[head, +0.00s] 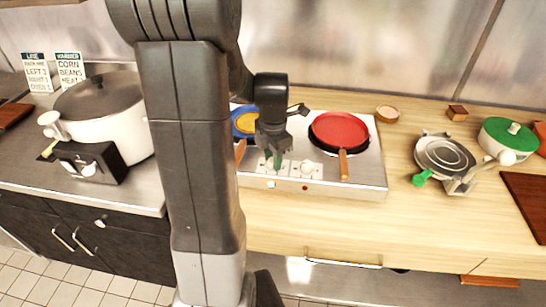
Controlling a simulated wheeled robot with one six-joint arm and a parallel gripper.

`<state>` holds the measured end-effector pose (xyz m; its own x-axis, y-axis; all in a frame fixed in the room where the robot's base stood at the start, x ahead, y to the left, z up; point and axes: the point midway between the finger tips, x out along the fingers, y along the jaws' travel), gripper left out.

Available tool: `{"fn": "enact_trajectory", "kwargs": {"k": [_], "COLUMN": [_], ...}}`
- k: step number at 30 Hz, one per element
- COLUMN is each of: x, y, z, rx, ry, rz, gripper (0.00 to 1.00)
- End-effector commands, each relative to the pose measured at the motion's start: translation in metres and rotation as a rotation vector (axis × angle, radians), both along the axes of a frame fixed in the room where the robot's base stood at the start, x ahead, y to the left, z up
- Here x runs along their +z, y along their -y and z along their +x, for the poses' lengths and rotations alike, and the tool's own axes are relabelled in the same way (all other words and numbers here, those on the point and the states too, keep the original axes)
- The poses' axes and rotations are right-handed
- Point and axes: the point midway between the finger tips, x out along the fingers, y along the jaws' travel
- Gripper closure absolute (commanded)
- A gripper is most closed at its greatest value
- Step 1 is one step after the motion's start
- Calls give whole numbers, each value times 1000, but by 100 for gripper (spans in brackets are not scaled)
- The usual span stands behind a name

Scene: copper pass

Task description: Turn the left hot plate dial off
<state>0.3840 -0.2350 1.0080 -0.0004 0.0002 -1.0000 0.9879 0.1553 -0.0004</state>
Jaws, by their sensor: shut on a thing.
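The hot plate (369,182) is a wide silvery unit on the wooden counter, with a blue-yellow pan (243,122) on its left and a red pan (340,130) on its right. Its front control strip has two dial places. The right dial (307,168) is white and uncovered. My gripper (273,160) points down at the left dial place and is shut on the left dial, which its green-tipped fingers mostly hide. I cannot tell where the left dial points.
A large white pot (140,128) with a dark lid stands at left, with a dial box (90,170) in front. A waffle-iron-like appliance (444,156) and a green-lidded pot (508,138) stand at right. Bare wood lies right of the hot plate. Pan handles jut forward.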

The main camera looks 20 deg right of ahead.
Motion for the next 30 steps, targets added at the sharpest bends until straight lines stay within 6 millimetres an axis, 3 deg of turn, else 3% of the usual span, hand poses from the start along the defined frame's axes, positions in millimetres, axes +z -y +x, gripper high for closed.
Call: {"fn": "enact_trajectory", "kwargs": {"k": [30], "x": [0], "y": [0], "z": [0], "rx": [-912], "ry": [2], "rz": [-1], "gripper": [93]}}
